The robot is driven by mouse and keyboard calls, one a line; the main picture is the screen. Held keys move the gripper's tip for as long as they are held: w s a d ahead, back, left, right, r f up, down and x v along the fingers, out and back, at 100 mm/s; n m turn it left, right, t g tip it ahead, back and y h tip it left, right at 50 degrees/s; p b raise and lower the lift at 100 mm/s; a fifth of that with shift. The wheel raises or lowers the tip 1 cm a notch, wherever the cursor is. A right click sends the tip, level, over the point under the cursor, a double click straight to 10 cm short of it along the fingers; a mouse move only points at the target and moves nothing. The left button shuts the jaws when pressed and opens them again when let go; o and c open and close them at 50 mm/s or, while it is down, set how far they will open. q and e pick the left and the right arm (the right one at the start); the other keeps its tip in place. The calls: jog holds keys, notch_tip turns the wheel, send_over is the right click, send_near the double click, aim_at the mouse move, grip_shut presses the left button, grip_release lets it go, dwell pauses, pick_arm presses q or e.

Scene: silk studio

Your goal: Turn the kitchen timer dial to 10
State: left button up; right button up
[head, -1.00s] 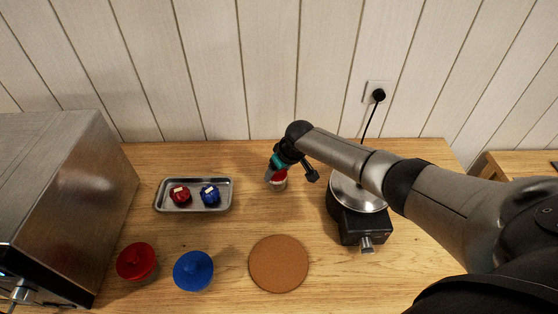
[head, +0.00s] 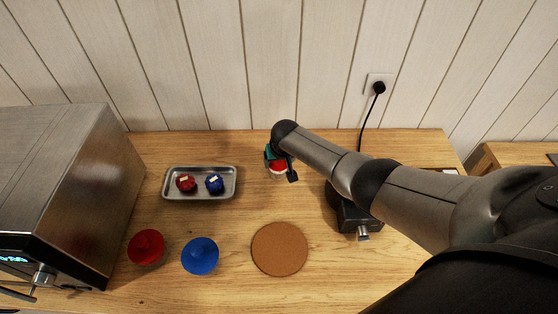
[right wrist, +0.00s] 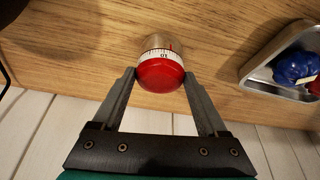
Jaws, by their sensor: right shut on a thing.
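The kitchen timer (head: 278,170) stands on the wooden table near the wall, partly hidden by my right gripper in the head view. In the right wrist view it has a red cap (right wrist: 161,76), a white scale band (right wrist: 160,55) with small marks and a red pointer mark, and a metallic body. The scale number nearest the middle is too small to read surely. My right gripper (right wrist: 160,82) has one finger on each side of the red cap and is shut on it. My left gripper is not in view.
A metal tray (head: 170,193) holds a red and a blue knobbed piece. A red lid (head: 146,247), a blue lid (head: 200,256) and a cork mat (head: 279,249) lie in front. A steel oven (head: 75,190) stands left. A black appliance (head: 357,217) is partly under my right arm.

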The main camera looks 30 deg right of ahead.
aim_at(279, 162)
dwell(0.9)
jog(key=o, duration=1.3)
jog(key=shift+p+v, duration=0.7)
jog(key=shift+v, duration=0.45)
jog(key=shift+s+r, duration=0.1)
jog(key=shift+r, duration=0.3)
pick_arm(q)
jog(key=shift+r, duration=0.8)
pick_arm(e)
jog(key=shift+v, duration=6.05)
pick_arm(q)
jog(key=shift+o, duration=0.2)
pick_arm(e)
jog(key=shift+s, duration=0.1)
